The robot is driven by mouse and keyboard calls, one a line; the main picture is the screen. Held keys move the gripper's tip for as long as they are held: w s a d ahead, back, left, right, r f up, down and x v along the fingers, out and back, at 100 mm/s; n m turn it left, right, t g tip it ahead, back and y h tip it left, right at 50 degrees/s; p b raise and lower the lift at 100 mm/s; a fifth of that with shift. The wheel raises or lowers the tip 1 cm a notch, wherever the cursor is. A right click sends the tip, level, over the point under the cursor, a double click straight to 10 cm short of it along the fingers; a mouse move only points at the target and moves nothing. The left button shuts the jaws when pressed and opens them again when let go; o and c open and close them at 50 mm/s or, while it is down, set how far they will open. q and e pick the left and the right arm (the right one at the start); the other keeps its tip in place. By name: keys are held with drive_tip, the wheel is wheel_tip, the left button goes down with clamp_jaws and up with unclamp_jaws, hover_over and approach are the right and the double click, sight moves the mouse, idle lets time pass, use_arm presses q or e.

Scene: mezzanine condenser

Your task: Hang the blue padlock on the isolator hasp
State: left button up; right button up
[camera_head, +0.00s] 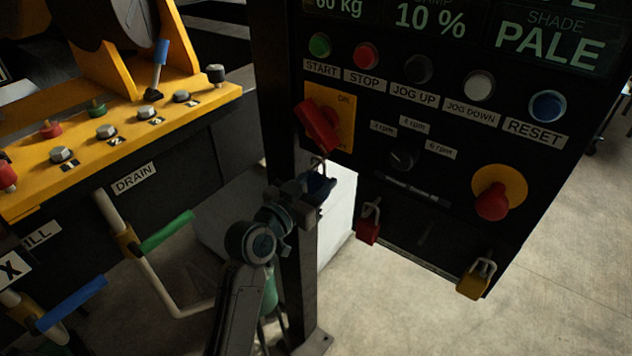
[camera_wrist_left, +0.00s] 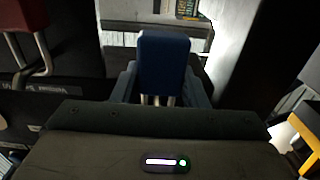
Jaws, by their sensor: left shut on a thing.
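The blue padlock (camera_head: 321,189) is held in my left gripper (camera_head: 306,191), just below the isolator's red handle (camera_head: 319,127) on its yellow plate (camera_head: 344,118). A pale metal loop (camera_head: 324,165) shows between handle and padlock; I cannot tell whether the shackle passes through the hasp, which is too small and dark to make out. In the left wrist view, the padlock's blue body (camera_wrist_left: 164,66) stands between the fingers of my left gripper (camera_wrist_left: 163,88), its shackle legs partly hidden by the gripper housing. My right gripper is not in view.
A red padlock (camera_head: 368,230) and a yellow padlock (camera_head: 474,282) hang along the panel's lower edge. A red emergency knob (camera_head: 492,203) sticks out on the right. A dark post (camera_head: 290,90) stands beside the panel. A yellow valve bench (camera_head: 120,135) is at left.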

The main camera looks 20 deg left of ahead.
use_arm(q)
drive_tip(key=o, duration=1.1)
drive_tip(key=shift+o, duration=0.2)
drive_tip(key=shift+s, duration=0.1)
